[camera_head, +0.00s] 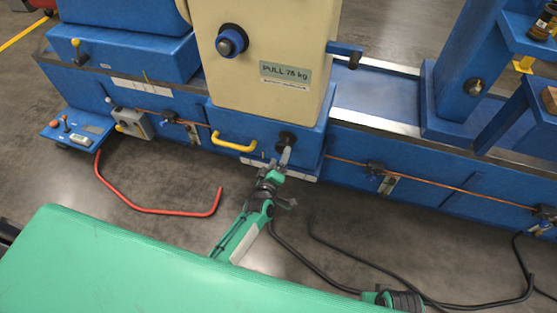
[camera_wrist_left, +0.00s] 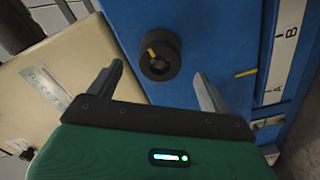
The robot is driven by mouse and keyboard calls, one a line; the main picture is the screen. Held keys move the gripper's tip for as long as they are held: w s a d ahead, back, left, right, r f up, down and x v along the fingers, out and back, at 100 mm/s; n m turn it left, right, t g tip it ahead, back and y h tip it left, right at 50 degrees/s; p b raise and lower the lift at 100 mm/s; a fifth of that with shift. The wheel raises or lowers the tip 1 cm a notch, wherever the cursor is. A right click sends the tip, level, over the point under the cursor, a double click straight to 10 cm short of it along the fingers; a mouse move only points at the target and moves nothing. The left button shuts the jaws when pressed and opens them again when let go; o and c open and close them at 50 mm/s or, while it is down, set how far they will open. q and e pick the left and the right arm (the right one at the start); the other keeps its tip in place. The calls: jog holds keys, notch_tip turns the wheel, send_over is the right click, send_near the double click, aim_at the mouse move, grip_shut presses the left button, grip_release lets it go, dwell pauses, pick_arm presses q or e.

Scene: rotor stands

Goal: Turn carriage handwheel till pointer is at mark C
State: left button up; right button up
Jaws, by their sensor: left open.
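The handwheel (camera_head: 287,137), a small black knob on the blue carriage base, is partly hidden by my left gripper in the head view. In the left wrist view, the handwheel (camera_wrist_left: 160,66) shows a yellow mark on its face. My left gripper (camera_head: 284,156) is open, its fingers pointing at the knob. In the wrist view, the left gripper (camera_wrist_left: 158,72) has one finger on each side of the knob; contact cannot be told. A yellow pointer (camera_wrist_left: 246,73) lies beside a white scale strip (camera_wrist_left: 284,58) with letters A and B visible. The pointer is between them, nearer A. Mark C is not visible.
A yellow handle (camera_head: 233,143) is left of the handwheel. The cream housing (camera_head: 262,105) with a blue knob (camera_head: 231,41) rises above it. A control box (camera_head: 133,123) is further left. A red hose (camera_head: 150,210) and black cables (camera_head: 400,281) lie on the floor.

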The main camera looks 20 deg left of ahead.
aim_at(282, 150)
pick_arm(q)
jog(key=shift+w+b, duration=0.8)
jog(key=shift+w, duration=1)
